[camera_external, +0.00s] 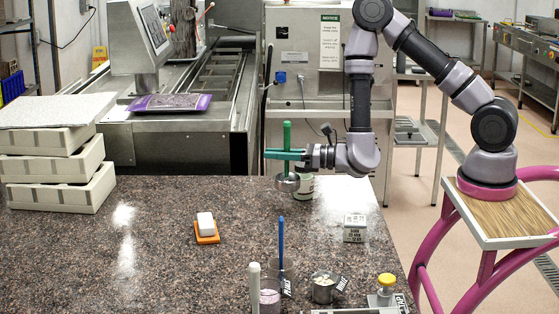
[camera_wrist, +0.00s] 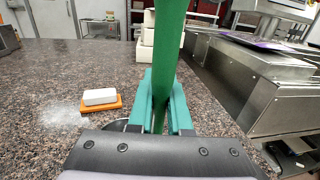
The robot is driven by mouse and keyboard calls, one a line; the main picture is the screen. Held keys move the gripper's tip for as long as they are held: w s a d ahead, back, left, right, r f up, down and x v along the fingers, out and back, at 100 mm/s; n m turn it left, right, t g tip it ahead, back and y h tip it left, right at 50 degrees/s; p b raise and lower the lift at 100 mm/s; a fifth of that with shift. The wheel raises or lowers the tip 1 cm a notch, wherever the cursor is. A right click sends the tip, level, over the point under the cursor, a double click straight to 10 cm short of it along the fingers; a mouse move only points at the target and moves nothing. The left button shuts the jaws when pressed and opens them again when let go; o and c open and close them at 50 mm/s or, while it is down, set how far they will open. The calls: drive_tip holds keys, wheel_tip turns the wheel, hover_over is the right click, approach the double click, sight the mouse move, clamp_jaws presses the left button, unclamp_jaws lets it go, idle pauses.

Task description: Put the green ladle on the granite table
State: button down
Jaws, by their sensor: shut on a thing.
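The green ladle (camera_external: 287,138) is upright in my gripper (camera_external: 272,154), with its metal bowl (camera_external: 287,183) hanging below the jaws. In the wrist view the green handle (camera_wrist: 169,60) stands between the teal fingers (camera_wrist: 160,115), which are shut on it. The bowl is mostly hidden there. The granite table (camera_external: 150,240) fills the foreground, and the ladle is over its far edge area. I cannot tell whether the bowl touches the table top.
A white block on an orange tray (camera_external: 207,238) lies left of centre. A blue-handled tool (camera_external: 281,240), a small metal pot (camera_external: 323,290) and a label block (camera_external: 355,228) stand nearer. Stacked boxes (camera_external: 60,195) are left.

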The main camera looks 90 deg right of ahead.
drive_tip(key=shift+m+h, duration=0.3)
drive_tip(key=shift+h, duration=0.1)
drive_tip(key=shift+w+d+f, duration=0.15)
drive_tip(key=shift+d+f, duration=0.25)
drive_tip(key=shift+f, duration=1.1)
drive_tip(key=shift+w+d+f, duration=0.2)
drive_tip(key=shift+d+f, duration=0.25)
drive_tip(key=shift+f, duration=1)
drive_tip(key=shift+w+d+f, duration=0.15)
drive_tip(key=shift+d+f, duration=0.25)
drive_tip(key=shift+f, duration=1.1)
drive_tip(key=c, duration=0.8)
unclamp_jaws()
drive_tip(key=shift+f, duration=0.1)
drive_tip(key=shift+c, duration=0.2)
